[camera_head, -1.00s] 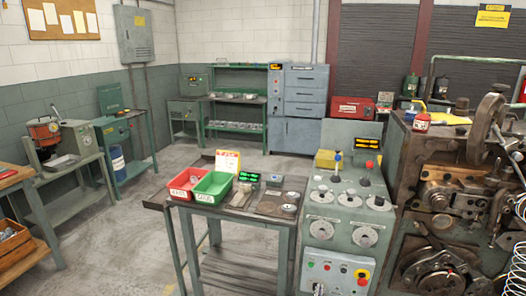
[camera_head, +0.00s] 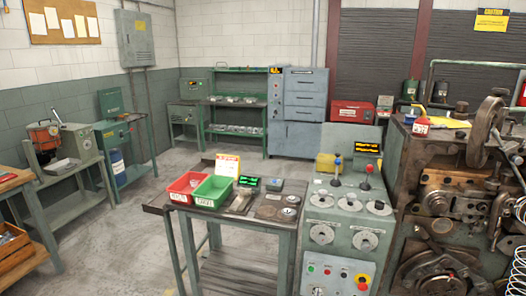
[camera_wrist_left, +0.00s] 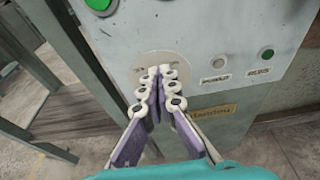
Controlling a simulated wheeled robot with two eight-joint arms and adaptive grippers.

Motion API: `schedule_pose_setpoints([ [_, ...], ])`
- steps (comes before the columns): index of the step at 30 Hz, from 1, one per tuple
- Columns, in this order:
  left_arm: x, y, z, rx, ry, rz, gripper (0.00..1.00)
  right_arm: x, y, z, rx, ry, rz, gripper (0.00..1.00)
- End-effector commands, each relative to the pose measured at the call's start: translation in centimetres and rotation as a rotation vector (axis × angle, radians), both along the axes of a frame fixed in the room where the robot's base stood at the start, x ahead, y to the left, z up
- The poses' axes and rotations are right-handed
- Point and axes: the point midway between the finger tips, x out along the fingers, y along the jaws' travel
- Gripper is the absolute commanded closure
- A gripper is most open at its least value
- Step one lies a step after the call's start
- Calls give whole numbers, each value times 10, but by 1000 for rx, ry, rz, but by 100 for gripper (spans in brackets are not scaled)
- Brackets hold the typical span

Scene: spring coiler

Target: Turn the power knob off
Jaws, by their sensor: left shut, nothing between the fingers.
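In the left wrist view my left gripper (camera_wrist_left: 163,72) is shut, its fingertips together in front of a round pale dial plate (camera_wrist_left: 141,66) on the grey control panel (camera_wrist_left: 215,35). The fingers hide the middle of the plate, so I cannot see the knob or its setting, nor tell whether the tips touch it. A small label (camera_wrist_left: 214,78) and a green light (camera_wrist_left: 267,53) are beside it. In the head view the panel (camera_head: 342,277) is on the front of the green-grey console, at the bottom edge. My right gripper does not show.
A table with a red bin (camera_head: 184,187) and a green bin (camera_head: 212,189) stands left of the console. The rusty coiling machine (camera_head: 450,190) is close on the right. The floor at left centre is clear.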

Motion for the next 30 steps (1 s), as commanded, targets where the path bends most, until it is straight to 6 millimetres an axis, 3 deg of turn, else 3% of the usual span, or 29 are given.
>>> schedule_pose_setpoints([
  [30,3,19,6,-1,-1,-1,100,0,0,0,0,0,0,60],
])
